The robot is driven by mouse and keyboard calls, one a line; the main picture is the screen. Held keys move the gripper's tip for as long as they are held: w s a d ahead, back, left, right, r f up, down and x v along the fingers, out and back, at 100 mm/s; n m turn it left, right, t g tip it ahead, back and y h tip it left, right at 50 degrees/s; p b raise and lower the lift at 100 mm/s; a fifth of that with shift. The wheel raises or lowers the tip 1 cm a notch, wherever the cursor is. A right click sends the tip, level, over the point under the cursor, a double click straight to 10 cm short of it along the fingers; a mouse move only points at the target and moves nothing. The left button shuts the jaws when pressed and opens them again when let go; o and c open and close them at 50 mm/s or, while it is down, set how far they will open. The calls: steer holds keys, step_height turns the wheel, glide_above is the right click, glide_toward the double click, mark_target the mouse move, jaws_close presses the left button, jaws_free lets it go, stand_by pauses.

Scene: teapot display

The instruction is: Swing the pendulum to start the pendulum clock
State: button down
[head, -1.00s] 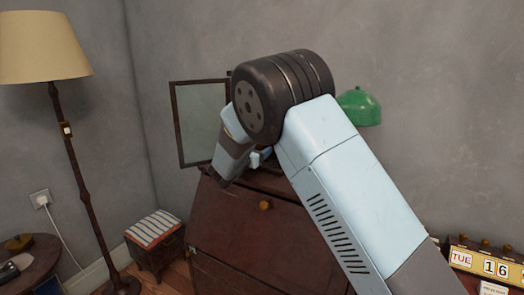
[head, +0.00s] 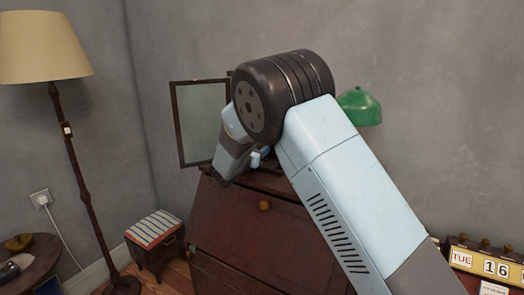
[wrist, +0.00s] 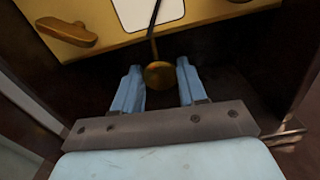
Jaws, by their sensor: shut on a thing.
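In the wrist view, the pendulum clock shows a brass front plate (wrist: 100,12) with part of a white dial (wrist: 148,8) at the top, inside a dark wooden case. The pendulum's thin dark rod hangs down to a round brass bob (wrist: 159,75). My gripper (wrist: 159,68) has one pale blue finger on each side of the bob and is shut on the pendulum. In the head view, my arm hides the bob and most of the clock. The clock's framed glass door (head: 202,120) stands open at the left.
A dark wooden bureau (head: 235,225) with a knob stands below my arm. A green lamp shade (head: 360,106) is behind on the right. A calendar block (head: 485,264) is at the lower right. A floor lamp (head: 40,48) and striped stool (head: 154,228) are at the left.

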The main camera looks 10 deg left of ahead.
steer(key=shift+w+a+r+m, duration=0.1)
steer(key=shift+w+a+m, duration=0.1)
steer(key=shift+a+m, duration=0.25)
steer(key=shift+w+a+r+m, duration=0.1)
steer(key=shift+w+a+m, duration=0.05)
steer(key=shift+a+m, duration=0.25)
steer(key=c, duration=0.7)
jaws_free()
steer(key=shift+s+a, duration=0.1)
